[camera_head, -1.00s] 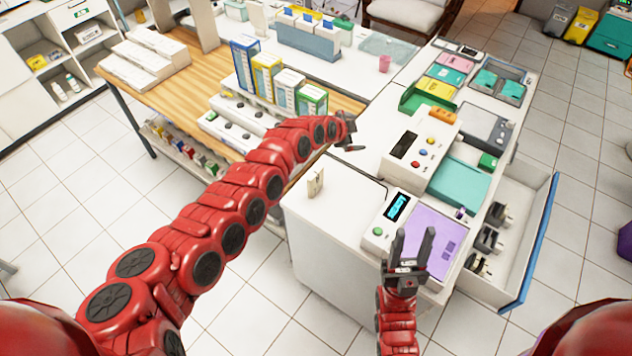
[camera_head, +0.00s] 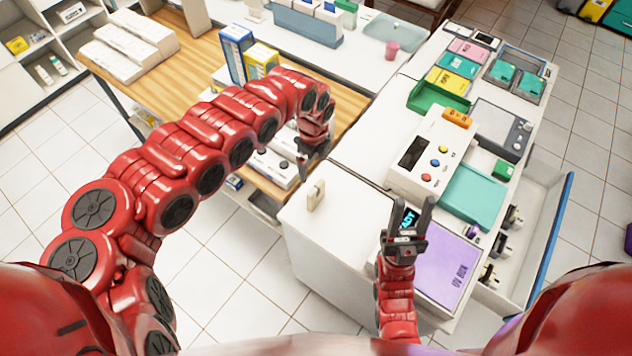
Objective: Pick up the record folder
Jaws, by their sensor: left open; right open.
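No item is clearly readable as the record folder. A small beige upright piece (camera_head: 316,195) stands on the near left corner of the white cabinet top (camera_head: 340,225). Upright blue (camera_head: 236,52) and yellow (camera_head: 261,62) box-like items stand on the wooden desk, partly hidden by my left arm. My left gripper (camera_head: 308,163) is open and points down over the desk's near edge, just behind and above the beige piece, apart from it.
A white device with coloured buttons (camera_head: 433,150), a teal pad (camera_head: 473,195), a purple panel (camera_head: 445,265) and a green tray (camera_head: 438,97) crowd the cabinet top. An open drawer (camera_head: 545,240) juts out at the right. The cabinet top around the beige piece is clear.

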